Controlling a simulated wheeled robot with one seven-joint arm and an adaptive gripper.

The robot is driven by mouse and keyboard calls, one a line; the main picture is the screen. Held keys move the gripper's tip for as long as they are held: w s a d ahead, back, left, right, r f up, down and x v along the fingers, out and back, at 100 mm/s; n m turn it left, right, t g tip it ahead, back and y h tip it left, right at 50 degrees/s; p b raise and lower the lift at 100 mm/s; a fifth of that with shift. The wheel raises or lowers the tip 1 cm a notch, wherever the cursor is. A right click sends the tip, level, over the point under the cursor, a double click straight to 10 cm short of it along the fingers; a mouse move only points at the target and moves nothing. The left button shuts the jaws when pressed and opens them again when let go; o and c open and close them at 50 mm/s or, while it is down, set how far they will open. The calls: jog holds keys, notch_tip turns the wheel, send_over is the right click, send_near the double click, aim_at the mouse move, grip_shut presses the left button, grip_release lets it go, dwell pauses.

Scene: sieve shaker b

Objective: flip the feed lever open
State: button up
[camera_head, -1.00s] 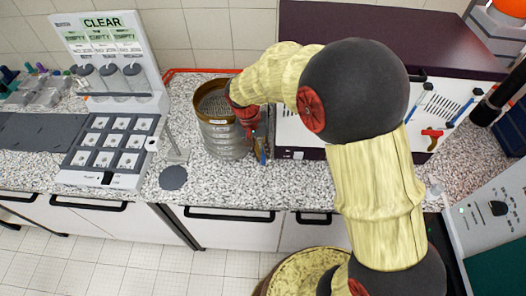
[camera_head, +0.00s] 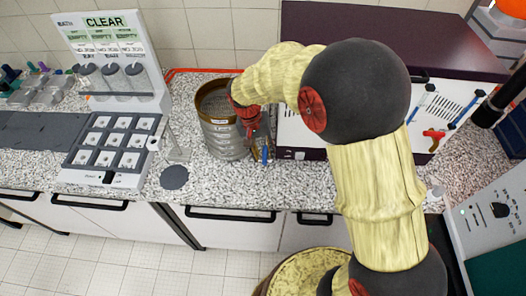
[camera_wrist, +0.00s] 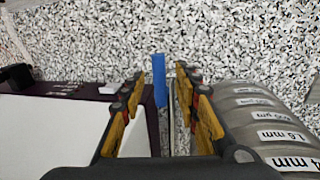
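A slim blue bar (camera_head: 265,156), apparently the feed lever, stands just right of the sieve stack (camera_head: 222,128). In the wrist view the blue bar (camera_wrist: 160,78) shows lengthwise between the two finger lines, with a thin grey strip beside it. My gripper (camera_head: 259,141) points down in the gap between the sieve stack and the dark-sided cabinet. In the wrist view its yellow and black fingers (camera_wrist: 159,85) are apart, with a gap on both sides of the blue bar. Whether the bar lies at fingertip depth or below is unclear. The lever's base is hidden.
The sieve stack (camera_wrist: 270,115) is close on the wrist view's right, the white and purple cabinet (camera_wrist: 60,125) on its left. A sample rack (camera_head: 112,148) and a panel reading CLEAR (camera_head: 105,22) stand left. The speckled counter (camera_head: 225,178) is clear in front.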

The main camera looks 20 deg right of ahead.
notch_tip(320, 180, up, 12)
jog(key=a, duration=0.2)
jog(key=shift+w+a, duration=0.15)
jog(key=shift+w, duration=0.25)
jog(key=shift+f, duration=0.15)
dwell(0.3)
